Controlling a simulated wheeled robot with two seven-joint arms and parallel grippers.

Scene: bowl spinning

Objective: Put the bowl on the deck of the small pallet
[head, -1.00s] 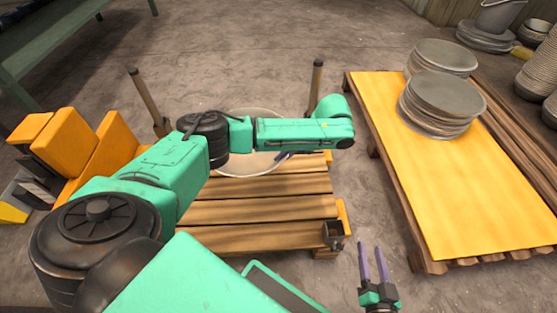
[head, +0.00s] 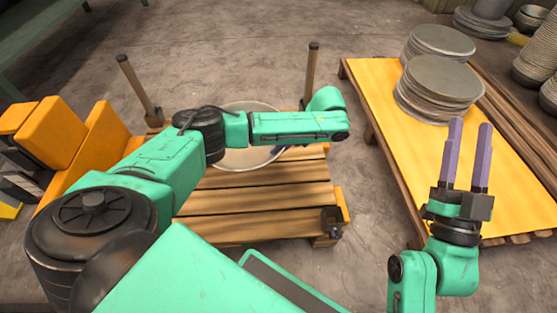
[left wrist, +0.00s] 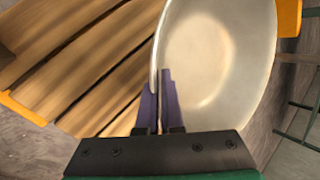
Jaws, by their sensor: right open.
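A wide pale metal bowl (head: 246,159) is over the far part of the small pallet's slatted wooden deck (head: 262,201), and my left arm hides its middle. My left gripper (head: 283,149) is at the bowl's right side, with only a bit of its purple fingers showing. In the left wrist view the fingers (left wrist: 159,80) stand close together with the rim of the bowl (left wrist: 215,65) between them. Whether the bowl touches the deck cannot be told. My right gripper (head: 470,135) is open and empty, its fingers pointing away in front of the yellow-topped table.
Two upright posts (head: 310,75) (head: 137,88) stand at the pallet's far corners. A low yellow-topped platform (head: 405,140) at the right bears stacks of metal plates (head: 438,92). Orange blocks (head: 62,130) lie at the left. Bare floor lies behind the pallet.

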